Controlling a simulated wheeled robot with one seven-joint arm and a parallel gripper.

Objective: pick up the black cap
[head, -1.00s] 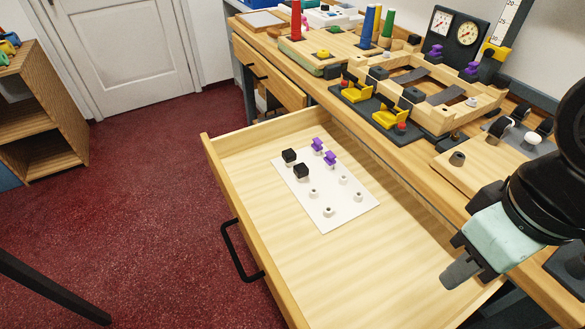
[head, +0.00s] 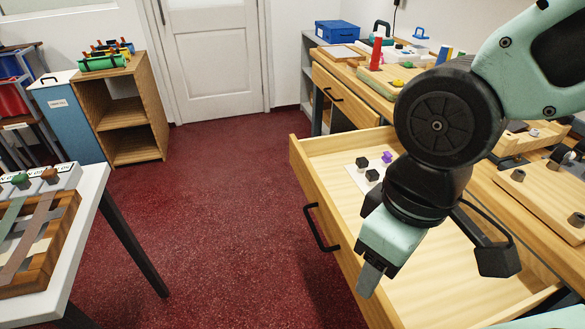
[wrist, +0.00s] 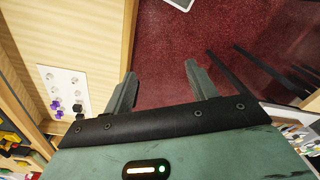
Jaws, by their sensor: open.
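Two blocky black caps stand near one end of a white card (wrist: 76,88) in the open drawer; the farther black cap (head: 362,163) and the nearer black cap (head: 373,175) show left of my arm in the head view. Dark caps (wrist: 78,107) also show at the left in the wrist view. My gripper (head: 370,279) hangs near the drawer's front wall, nearer the camera than the caps and apart from them. In the wrist view my gripper (wrist: 161,84) is open, with nothing between its fingers and red floor behind them. My arm hides much of the card.
The drawer's front wall (head: 335,235) has a black handle (head: 318,228). Purple caps (wrist: 57,107) stand beside the black ones. A counter with fixtures runs along the right. A white table (head: 85,215) stands at the left, with open red floor (head: 225,200) between.

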